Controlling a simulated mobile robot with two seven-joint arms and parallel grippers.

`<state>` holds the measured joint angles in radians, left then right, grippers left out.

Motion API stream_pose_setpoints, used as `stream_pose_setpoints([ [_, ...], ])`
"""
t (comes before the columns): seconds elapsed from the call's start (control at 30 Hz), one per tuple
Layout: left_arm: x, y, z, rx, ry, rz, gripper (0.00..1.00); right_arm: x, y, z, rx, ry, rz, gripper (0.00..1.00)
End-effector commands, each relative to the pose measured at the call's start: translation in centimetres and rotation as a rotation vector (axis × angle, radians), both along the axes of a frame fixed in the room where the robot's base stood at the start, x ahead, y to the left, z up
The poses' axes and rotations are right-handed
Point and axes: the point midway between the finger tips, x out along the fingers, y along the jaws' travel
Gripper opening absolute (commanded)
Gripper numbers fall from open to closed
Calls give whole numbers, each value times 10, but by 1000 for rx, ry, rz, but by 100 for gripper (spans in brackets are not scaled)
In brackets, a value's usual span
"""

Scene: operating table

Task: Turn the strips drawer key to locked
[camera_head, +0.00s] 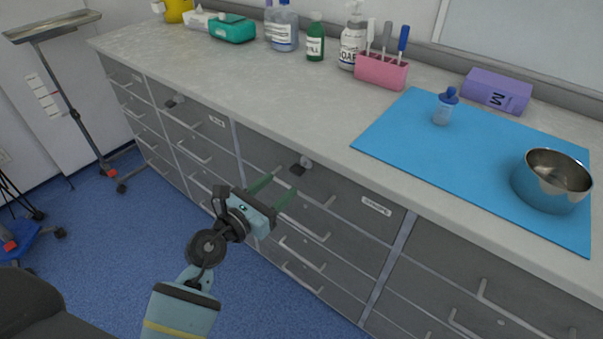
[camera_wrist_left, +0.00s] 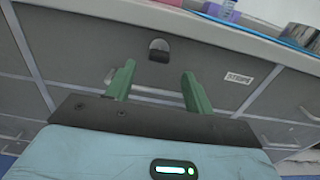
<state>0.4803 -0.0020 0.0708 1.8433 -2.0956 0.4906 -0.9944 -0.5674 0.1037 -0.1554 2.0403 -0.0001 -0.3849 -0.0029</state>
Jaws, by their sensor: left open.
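The strips drawer (camera_head: 345,187) is in the top row of the grey cabinet front, with a label (camera_head: 376,206) at its right; the label reads STRIPS in the left wrist view (camera_wrist_left: 238,78). Its key (camera_head: 298,169) has a dark head and sits in a silver lock near the drawer's top edge. The key also shows in the left wrist view (camera_wrist_left: 159,56), beyond and between the fingertips. I cannot tell its turn angle surely. My left gripper (camera_head: 274,189) is open and empty, its green fingers pointing at the drawer front just below the key, apart from it.
Another dark key (camera_head: 175,101) sticks out of a drawer further left. Bar handles (camera_head: 315,203) protrude from the drawers. The worktop above holds a blue mat (camera_head: 430,150), a steel bowl (camera_head: 552,180), a pink holder (camera_head: 381,72) and bottles. The floor before the cabinet is clear.

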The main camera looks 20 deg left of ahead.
Motion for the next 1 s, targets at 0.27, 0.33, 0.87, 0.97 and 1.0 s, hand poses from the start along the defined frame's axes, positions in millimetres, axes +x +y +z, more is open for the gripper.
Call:
stream_pose_setpoints([
  [0.27, 10, -3, 0, -2, 0, 1, 53, 2, 1, 0, 1, -3, 0, 36],
  [0.33, 18, -7, 0, -3, 0, 1, 53, 1, 1, 0, 1, -3, 0, 36],
  [0.87, 72, -26, 0, -3, 1, 1, 53, -6, -1, -7, -1, 13, 4, 36],
  [0.97, 73, -27, 0, -3, 1, 1, 53, -7, -1, -7, -2, 15, 5, 36],
  [1.0, 73, -27, 0, -3, 1, 1, 53, -7, -1, -6, -2, 15, 5, 36],
])
